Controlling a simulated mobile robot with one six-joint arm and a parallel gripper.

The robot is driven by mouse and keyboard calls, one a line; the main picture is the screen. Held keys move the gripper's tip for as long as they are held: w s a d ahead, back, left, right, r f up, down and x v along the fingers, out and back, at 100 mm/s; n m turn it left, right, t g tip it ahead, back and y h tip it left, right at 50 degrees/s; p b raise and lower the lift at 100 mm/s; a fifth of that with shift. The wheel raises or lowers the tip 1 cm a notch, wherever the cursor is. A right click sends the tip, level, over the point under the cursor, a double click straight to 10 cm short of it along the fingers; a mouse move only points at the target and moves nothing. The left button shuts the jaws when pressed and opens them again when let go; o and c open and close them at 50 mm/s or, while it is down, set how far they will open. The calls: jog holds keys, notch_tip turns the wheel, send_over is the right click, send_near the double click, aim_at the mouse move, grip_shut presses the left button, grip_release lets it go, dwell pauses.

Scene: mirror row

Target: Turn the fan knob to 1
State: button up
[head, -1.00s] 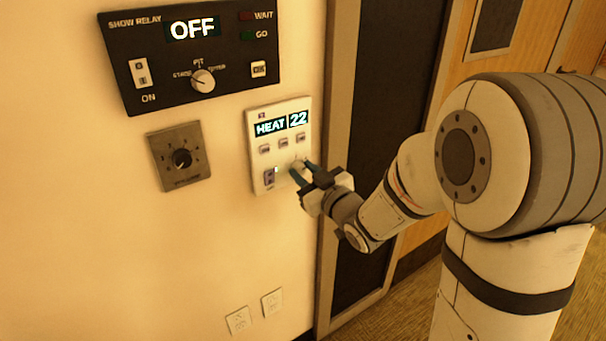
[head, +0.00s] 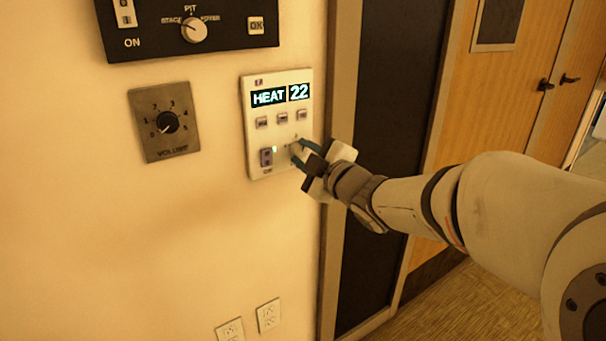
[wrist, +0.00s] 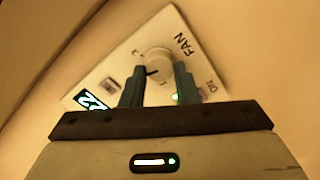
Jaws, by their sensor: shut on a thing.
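The white thermostat panel (head: 262,110) is on the wall, its display reading HEAT and 22, with a row of buttons below. The fan knob (wrist: 158,60) is a round pale knob near the "FAN" lettering in the wrist view. My gripper (head: 298,152) is at the panel's lower right in the head view, and its teal fingers hide most of the knob there. In the wrist view my gripper (wrist: 160,85) has a finger on each side of the knob, shut on it. A dark pointer mark shows at the knob's lower edge; the number it points to is not readable.
A volume dial plate (head: 164,122) is to the left of the panel. A black relay panel (head: 190,28) is above. Wall outlets (head: 269,315) are low on the wall. A door frame (head: 340,120) stands just right of the panel, behind my arm.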

jog(key=n+b, duration=0.2)
jog(key=f+n+b, duration=0.1)
jog(key=b, duration=0.1)
jog(key=shift+f+n, duration=0.1)
jog(key=shift+n, duration=0.3)
jog(key=n+b, duration=0.3)
jog(key=b, duration=0.1)
jog(key=shift+f, duration=0.1)
jog(key=n+b, duration=0.4)
jog(key=shift+n, duration=0.4)
jog(key=shift+n+b, duration=0.95)
jog(key=shift+n, duration=0.55)
jog(key=o, duration=1)
jog(key=shift+r, duration=0.35)
jog(key=shift+c, duration=0.2)
